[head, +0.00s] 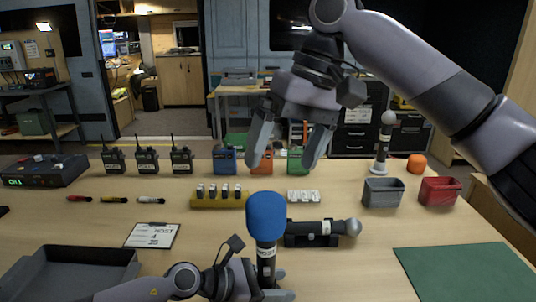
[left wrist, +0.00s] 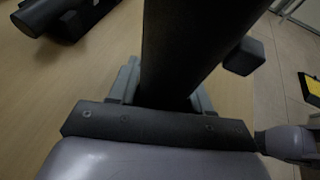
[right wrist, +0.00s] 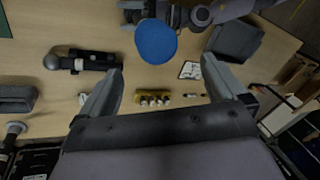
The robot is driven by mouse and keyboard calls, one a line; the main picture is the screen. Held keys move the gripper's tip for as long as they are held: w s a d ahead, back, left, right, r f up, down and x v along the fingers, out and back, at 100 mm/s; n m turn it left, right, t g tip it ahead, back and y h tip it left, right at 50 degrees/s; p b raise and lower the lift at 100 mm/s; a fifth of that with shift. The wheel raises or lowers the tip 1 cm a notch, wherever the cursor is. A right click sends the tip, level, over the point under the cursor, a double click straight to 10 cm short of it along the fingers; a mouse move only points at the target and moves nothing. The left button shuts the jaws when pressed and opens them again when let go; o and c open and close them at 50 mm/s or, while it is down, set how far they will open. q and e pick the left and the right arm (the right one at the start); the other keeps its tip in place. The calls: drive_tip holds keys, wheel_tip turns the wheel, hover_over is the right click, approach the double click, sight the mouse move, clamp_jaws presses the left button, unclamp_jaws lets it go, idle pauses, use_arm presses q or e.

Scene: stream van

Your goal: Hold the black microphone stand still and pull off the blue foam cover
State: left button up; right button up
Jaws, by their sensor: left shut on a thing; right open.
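The blue foam cover (head: 267,215) sits on top of the upright black microphone stand (head: 266,262) at the front middle of the table. The cover also shows in the right wrist view (right wrist: 156,41). My left gripper (head: 270,288) is shut on the lower part of the black stand, whose dark shaft fills the top of the left wrist view (left wrist: 190,45). The stand's base is hidden. My right gripper (head: 285,160) is open and empty, pointing down above and beyond the blue cover. In the right wrist view the cover lies beyond its fingertips (right wrist: 160,75), apart from them.
A black microphone (head: 325,228) lies in a cradle just right of the stand. A grey bin (head: 383,192) and a red bin (head: 440,191) stand at the right. A green mat (head: 465,274) lies front right, a dark tray (head: 75,268) front left, a clipboard (head: 152,235) nearby.

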sight(268, 198)
drive_tip(key=m, duration=0.2)
drive_tip(key=a+m+h, duration=0.1)
drive_tip(key=m, duration=0.7)
drive_tip(key=shift+a+h, duration=0.35)
drive_tip(key=shift+h, duration=0.05)
drive_tip(key=m, duration=0.4)
drive_tip(key=shift+a+r+m+h, duration=0.15)
drive_tip(key=shift+a+m+h, duration=0.15)
drive_tip(key=shift+m+h, duration=0.1)
drive_tip(key=m, duration=0.2)
drive_tip(key=m+h, duration=0.1)
drive_tip(key=m, duration=0.2)
drive_tip(key=shift+s+a+r, duration=0.1)
drive_tip(key=shift+a+r, duration=0.1)
wheel_tip(268, 198, down, 12)
drive_tip(key=shift+f, duration=0.1)
drive_tip(key=c, duration=1.2)
